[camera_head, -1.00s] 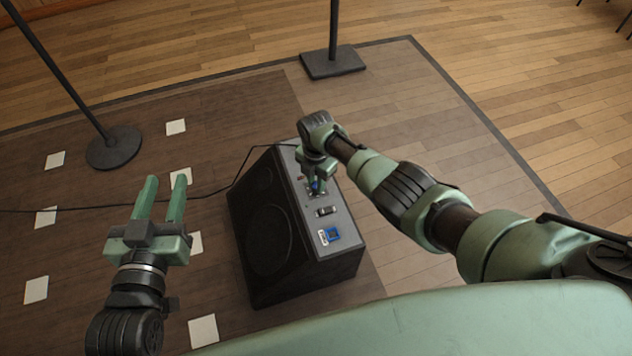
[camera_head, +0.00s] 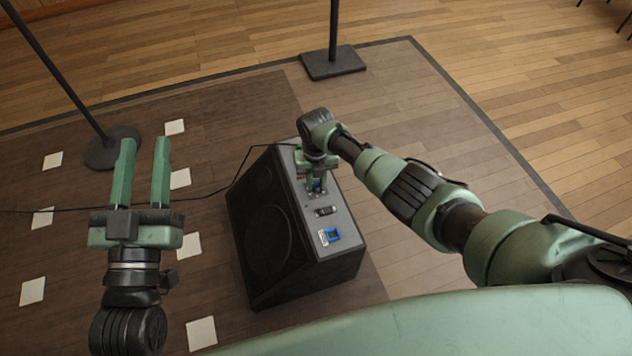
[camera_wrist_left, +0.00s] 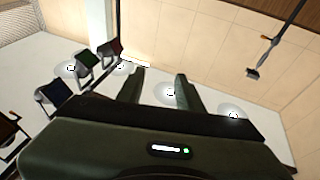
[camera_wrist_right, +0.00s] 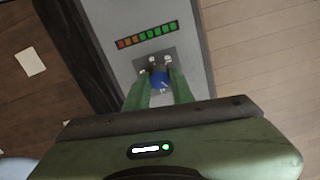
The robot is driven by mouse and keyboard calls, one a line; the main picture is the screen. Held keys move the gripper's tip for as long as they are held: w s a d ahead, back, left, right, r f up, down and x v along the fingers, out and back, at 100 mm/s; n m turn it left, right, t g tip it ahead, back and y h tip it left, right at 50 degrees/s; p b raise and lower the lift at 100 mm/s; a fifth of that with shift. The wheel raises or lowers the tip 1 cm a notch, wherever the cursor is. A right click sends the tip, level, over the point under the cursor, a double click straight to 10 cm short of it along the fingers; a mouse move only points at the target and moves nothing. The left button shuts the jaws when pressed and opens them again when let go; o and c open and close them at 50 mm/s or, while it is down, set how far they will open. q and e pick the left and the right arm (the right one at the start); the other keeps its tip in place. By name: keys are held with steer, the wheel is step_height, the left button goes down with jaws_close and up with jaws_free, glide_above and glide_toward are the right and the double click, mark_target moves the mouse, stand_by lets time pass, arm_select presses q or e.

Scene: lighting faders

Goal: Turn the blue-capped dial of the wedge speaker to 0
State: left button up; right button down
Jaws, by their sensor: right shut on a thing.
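The wedge speaker (camera_head: 268,235) is a black box with a grey control panel (camera_head: 333,221) on its sloping top. In the right wrist view the blue-capped dial (camera_wrist_right: 159,79) sits on a small dark plate, below a coloured level strip (camera_wrist_right: 147,34). My right gripper (camera_wrist_right: 159,85) points down at the panel with its fingers either side of the dial, shut on it. In the head view the same gripper (camera_head: 317,185) mostly hides the dial. A white mark shows on the blue cap; the number it points to is too small to read. My left gripper (camera_head: 140,150) is open and empty, left of the speaker.
The panel also carries a dark switch (camera_head: 325,211) and a blue square part (camera_head: 330,236). A black cable (camera_head: 215,193) runs left from the speaker. Stand bases (camera_head: 333,62) stand behind. White squares (camera_head: 189,245) lie on the dark floor.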

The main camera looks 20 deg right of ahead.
mark_target(316, 184)
arm_select(q)
steer(key=shift+s+r+t+h, duration=0.2)
steer(key=shift+r+t, duration=0.05)
steer(key=shift+r, duration=0.2)
steer(key=shift+s+r+t+h, duration=0.15)
steer(key=shift+r+t+h, duration=0.1)
steer(key=shift+r, duration=0.15)
arm_select(e)
steer(key=shift+n, duration=0.9)
steer(key=c, duration=1.2)
jaws_free()
steer(key=shift+r, duration=0.1)
step_height(316, 184, up, 4)
steer(key=shift+f+p, duration=0.25)
steer(key=shift+p, duration=0.6)
arm_select(q)
step_height(316, 184, down, 16)
steer(key=s+a+g+y+p, duration=0.1)
steer(key=s+a+g+y, duration=0.1)
steer(key=g, duration=0.7)
steer(key=shift+a+f+g+y+p, duration=0.15)
steer(key=shift+a+g+y+p, duration=0.2)
steer(key=shift+y, duration=0.5)
arm_select(e)
step_height(316, 184, up, 4)
steer(key=shift+r, duration=0.1)
arm_select(q)
steer(key=shift+w, duration=0.1)
